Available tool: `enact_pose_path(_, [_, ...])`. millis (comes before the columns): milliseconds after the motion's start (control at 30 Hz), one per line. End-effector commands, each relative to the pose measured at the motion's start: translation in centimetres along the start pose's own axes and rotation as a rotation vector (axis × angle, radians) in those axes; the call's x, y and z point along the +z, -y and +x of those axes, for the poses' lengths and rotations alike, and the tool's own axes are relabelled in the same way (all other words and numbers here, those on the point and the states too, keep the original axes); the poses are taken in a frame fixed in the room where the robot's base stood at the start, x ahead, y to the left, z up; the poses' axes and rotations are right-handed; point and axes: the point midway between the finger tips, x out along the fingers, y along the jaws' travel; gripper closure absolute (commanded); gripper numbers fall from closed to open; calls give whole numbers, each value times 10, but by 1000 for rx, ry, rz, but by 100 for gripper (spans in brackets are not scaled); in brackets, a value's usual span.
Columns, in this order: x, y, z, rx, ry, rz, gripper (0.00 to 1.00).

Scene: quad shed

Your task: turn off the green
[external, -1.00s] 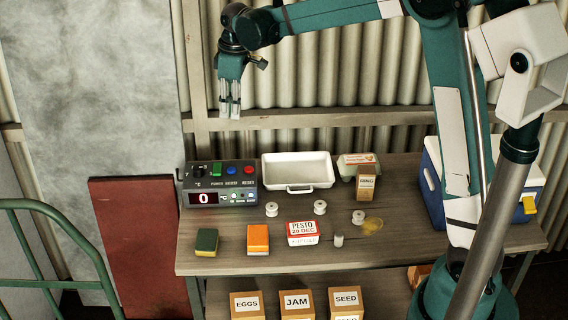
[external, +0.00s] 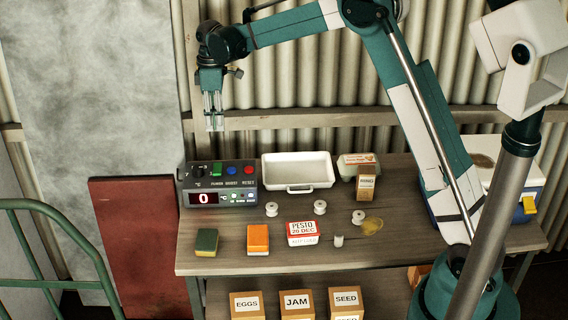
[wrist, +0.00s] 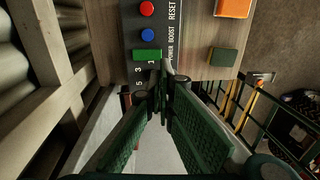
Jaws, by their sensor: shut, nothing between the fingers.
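The dark control box (external: 219,184) stands at the left end of the workbench. On its top are a green button (external: 217,168), a blue button and a red button in a row, with a display reading 0 on the front. In the wrist view the green button (wrist: 147,55) lies just beyond my fingertips, beside the POWER label. My gripper (external: 214,128) is shut and empty, pointing down above the box with a clear gap. It also shows in the wrist view (wrist: 163,72). I cannot tell the exact height over the button.
A white tray (external: 297,170) stands right of the box. A corrugated wall is behind. The air above the box is free.

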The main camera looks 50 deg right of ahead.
Motion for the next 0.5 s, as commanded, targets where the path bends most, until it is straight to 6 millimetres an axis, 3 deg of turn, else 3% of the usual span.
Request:
enact_pose_path(200, [-5,-10,12,-15,10,-19,100])
enact_pose_path(500, [-6,-11,15,-18,12,-23,100])
